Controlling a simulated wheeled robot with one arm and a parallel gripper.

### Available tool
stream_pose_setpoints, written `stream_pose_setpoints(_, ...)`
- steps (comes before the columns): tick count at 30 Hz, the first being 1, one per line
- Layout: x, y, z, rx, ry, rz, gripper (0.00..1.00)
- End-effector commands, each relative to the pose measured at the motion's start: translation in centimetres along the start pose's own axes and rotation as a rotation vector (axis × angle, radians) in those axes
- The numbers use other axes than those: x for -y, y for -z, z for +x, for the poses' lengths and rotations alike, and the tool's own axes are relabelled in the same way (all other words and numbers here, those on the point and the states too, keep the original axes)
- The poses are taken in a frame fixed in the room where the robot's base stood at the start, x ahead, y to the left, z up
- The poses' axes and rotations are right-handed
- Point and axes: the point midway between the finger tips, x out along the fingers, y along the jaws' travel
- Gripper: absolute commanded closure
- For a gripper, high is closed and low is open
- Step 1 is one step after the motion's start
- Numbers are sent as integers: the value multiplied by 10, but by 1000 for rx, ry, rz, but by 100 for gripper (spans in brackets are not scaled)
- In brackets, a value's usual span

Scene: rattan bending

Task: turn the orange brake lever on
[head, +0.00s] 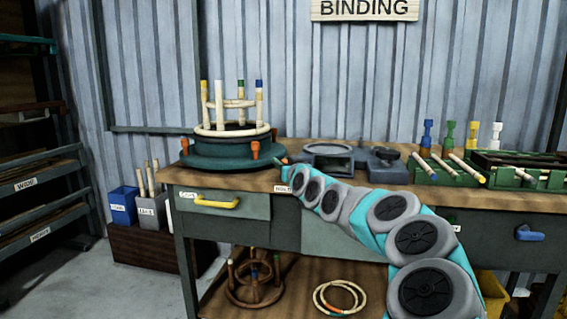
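A round dark green turntable (215,160) stands on the left part of the workbench, with a rattan frame on top. A small orange-tipped piece (283,161) sticks out at its right side, close to the far end of my arm; it looks like the brake lever, but it is too small to read its position. Other orange knobs sit around the turntable's rim, one at the front (255,149). My arm reaches from the lower right to the bench's front edge. My gripper (285,172) is at its far end, beside the orange-tipped piece. Its fingers are not clear, and contact cannot be told.
Green racks with rods (440,172) stand further right. A yellow drawer handle (217,203) juts from the front. Rattan rings lie on the lower shelf.

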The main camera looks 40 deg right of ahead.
Motion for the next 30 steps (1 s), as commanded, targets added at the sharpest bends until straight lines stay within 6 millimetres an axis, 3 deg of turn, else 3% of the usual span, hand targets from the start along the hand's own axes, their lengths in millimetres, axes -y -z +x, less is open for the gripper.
stream_pose_setpoints(1, 0, 0, 0, 0, 0, 0, 64)
stream_pose_setpoints(11, 0, 0, 0, 0, 0, 0, 100)
stream_pose_setpoints(30, 0, -1, 0, 3, -24, -4, 100)
